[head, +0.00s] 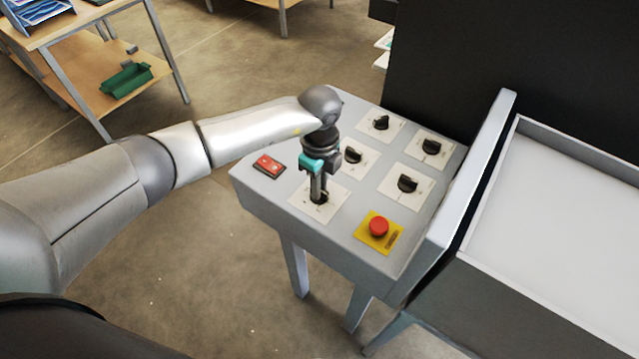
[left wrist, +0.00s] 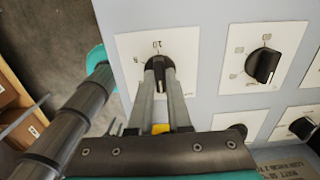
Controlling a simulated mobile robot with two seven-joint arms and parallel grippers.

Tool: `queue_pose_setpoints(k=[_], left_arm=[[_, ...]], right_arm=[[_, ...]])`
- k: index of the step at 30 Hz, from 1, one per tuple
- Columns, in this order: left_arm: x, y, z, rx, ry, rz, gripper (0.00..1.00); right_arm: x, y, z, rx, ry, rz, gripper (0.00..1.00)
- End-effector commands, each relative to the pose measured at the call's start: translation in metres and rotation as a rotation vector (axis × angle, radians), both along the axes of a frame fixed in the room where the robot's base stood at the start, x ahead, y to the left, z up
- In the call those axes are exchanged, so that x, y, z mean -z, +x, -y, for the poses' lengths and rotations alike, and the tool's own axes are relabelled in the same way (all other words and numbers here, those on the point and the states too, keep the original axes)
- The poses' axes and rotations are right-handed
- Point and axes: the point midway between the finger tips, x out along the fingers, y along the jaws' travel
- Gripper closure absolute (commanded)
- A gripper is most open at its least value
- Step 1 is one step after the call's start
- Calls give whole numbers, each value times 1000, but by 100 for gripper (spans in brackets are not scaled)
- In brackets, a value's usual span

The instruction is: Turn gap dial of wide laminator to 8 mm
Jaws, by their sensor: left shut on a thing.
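The wide laminator's grey control panel (head: 345,225) carries several black dials on white plates. My left gripper (head: 319,192) reaches down from above and is shut on the front-left dial (head: 323,199). In the left wrist view the two fingers (left wrist: 160,82) straddle this dial's black knob (left wrist: 157,65). Its white plate (left wrist: 185,50) shows a 10 beyond the knob and another mark at its left, too small to read surely. The fingers cover part of the knob and scale, so I cannot tell the exact setting. My right gripper is not in view.
Other dials (head: 407,184) stand close by on the panel; one also shows in the left wrist view (left wrist: 262,66). A red emergency button (head: 379,227) on yellow sits right of the gripped dial, a red switch (head: 268,165) left. A raised side wall (head: 470,180) bounds the panel's right.

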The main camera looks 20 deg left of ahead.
Motion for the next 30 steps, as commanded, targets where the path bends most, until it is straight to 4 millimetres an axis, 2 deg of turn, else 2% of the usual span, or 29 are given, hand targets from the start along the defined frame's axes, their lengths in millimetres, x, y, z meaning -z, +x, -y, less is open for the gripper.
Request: queue_pose_setpoints(k=[17, 23, 30], left_arm=[[0, 0, 0, 39, 1, 0, 100], [1, 1, -1, 146, 1, 0, 100], [1, 1, 0, 356, 1, 1, 100]], right_arm=[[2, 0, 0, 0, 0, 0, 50], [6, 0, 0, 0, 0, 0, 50], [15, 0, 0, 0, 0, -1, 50]])
